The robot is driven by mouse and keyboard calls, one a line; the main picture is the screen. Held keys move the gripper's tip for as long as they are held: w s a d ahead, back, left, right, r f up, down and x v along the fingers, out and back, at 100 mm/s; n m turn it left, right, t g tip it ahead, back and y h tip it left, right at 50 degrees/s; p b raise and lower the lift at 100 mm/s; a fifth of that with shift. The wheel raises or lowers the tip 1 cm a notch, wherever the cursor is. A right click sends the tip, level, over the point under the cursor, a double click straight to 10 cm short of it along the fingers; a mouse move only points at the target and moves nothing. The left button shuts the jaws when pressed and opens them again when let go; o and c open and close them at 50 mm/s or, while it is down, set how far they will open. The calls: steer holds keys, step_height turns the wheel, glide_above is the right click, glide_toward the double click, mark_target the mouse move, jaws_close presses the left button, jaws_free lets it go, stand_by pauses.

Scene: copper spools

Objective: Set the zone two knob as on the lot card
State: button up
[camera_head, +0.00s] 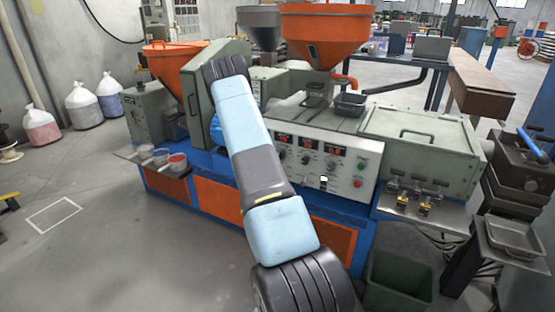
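The control panel (343,178) is on the front of the green-grey machine, right of my arm. It has red digital displays (310,143) in a row, with black knobs below them. One knob (306,159) sits under the middle display and another knob (331,164) under the right one. The labels and pointer positions are too small to read, so I cannot tell for sure which knob is zone two. I cannot make out a lot card. My blue and grey arm rises in front of the machine, left of the panel, and covers part of it. My gripper does not show.
A green button (361,166) and a red button (357,183) are at the panel's right. An orange hopper (325,35) stands above. A black tray (351,104) rests on top of the machine. A metal shelf (440,212) juts out at right, above a dark green bin (399,274).

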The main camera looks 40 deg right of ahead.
steer(key=o, duration=0.4)
steer(key=shift+s+d+f, duration=0.15)
steer(key=shift+s, duration=0.1)
steer(key=shift+o, duration=0.3)
steer(key=shift+w, duration=0.1)
steer(key=v, duration=1.4)
